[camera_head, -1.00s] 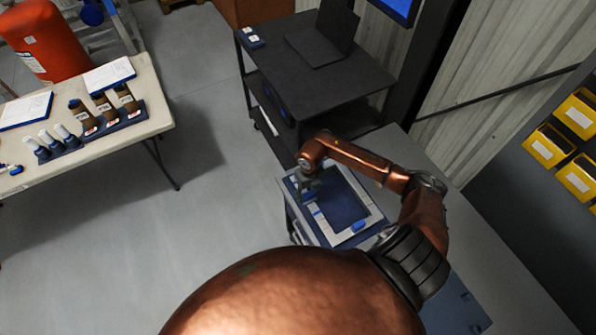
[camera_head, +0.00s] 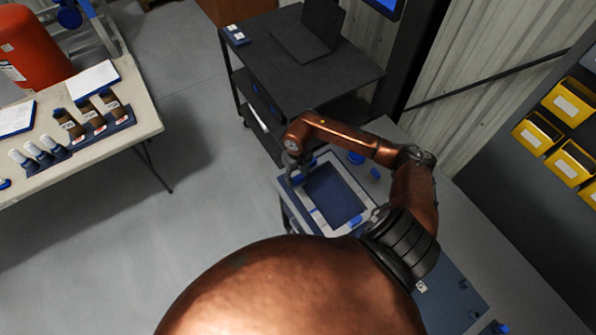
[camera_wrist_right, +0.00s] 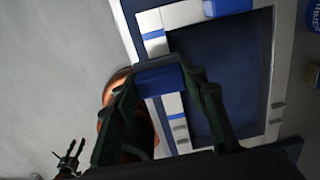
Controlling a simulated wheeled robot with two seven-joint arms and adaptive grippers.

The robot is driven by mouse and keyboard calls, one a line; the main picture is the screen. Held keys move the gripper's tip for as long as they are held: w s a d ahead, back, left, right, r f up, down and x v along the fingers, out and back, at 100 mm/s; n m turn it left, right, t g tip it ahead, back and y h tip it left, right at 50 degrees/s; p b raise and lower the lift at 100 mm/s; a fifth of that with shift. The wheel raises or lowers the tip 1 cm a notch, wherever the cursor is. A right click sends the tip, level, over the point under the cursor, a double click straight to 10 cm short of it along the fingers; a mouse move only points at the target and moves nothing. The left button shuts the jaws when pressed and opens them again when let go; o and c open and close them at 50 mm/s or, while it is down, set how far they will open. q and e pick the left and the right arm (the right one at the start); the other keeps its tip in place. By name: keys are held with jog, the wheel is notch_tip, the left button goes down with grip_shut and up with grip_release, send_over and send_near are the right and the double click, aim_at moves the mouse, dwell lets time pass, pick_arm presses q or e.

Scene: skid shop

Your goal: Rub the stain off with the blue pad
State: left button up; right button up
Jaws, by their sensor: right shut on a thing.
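My right gripper (camera_head: 294,165) is shut on the blue pad (camera_wrist_right: 160,80). It holds the pad over the white frame (camera_wrist_right: 262,70) along the left side of a dark blue panel (camera_head: 334,195). I cannot tell whether the pad touches the frame. I cannot make out a stain; the pad and fingers hide part of the frame. My left gripper (camera_wrist_right: 70,157) shows small at the lower left of the right wrist view, its fingers apart and empty. It is out of the head view.
A small blue block (camera_head: 355,221) lies on the frame's near right side. A round blue cap (camera_head: 356,158) is behind the panel. A black cart (camera_head: 300,85) stands beyond. A table (camera_head: 140,115) with bottles is at left, with clear floor between.

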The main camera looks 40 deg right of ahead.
jog(key=shift+s+r+p, duration=0.15)
jog(key=shift+r+p, duration=0.55)
jog(key=shift+r, duration=0.85)
